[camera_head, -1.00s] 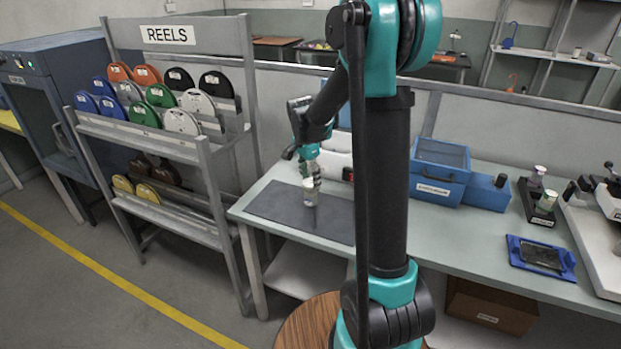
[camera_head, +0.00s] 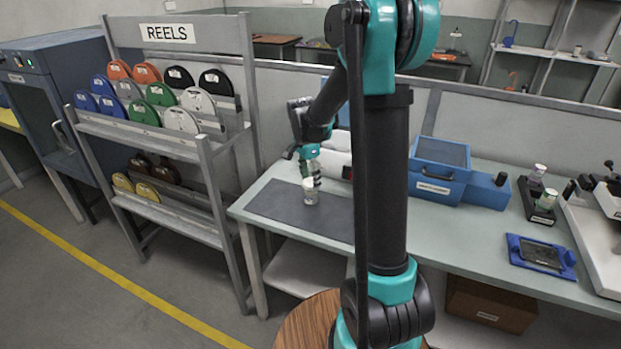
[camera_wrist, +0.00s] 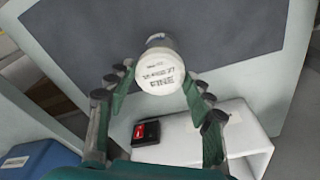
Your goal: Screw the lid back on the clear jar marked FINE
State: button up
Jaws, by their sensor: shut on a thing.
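The clear jar (camera_head: 311,198) stands upright on the dark mat (camera_head: 270,205) on the bench. Its white lid (camera_wrist: 160,73), with FINE printed on it, faces the wrist camera and hides most of the jar. In the head view the lid (camera_head: 308,184) shows as a pale cap on top of the jar. My gripper (camera_wrist: 163,84) points down from above, with its two fingers shut on opposite sides of the lid. In the head view my gripper (camera_head: 310,178) is right over the jar. I cannot tell how far the lid's thread is engaged.
A white device (camera_wrist: 200,140) with a black and red switch (camera_wrist: 146,132) stands close to my fingers. A blue box (camera_head: 440,172) is further right, then a dark holder with small jars (camera_head: 538,198) and a blue tray (camera_head: 540,254). The mat around the jar is bare.

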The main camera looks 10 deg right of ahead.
jog(key=shift+f, duration=0.15)
jog(key=m, duration=0.4)
jog(key=shift+g, duration=0.3)
dwell(0.3)
jog(key=m, duration=0.4)
jog(key=shift+w, duration=0.1)
jog(key=shift+m+g, duration=0.3)
jog(key=shift+m, duration=1.8)
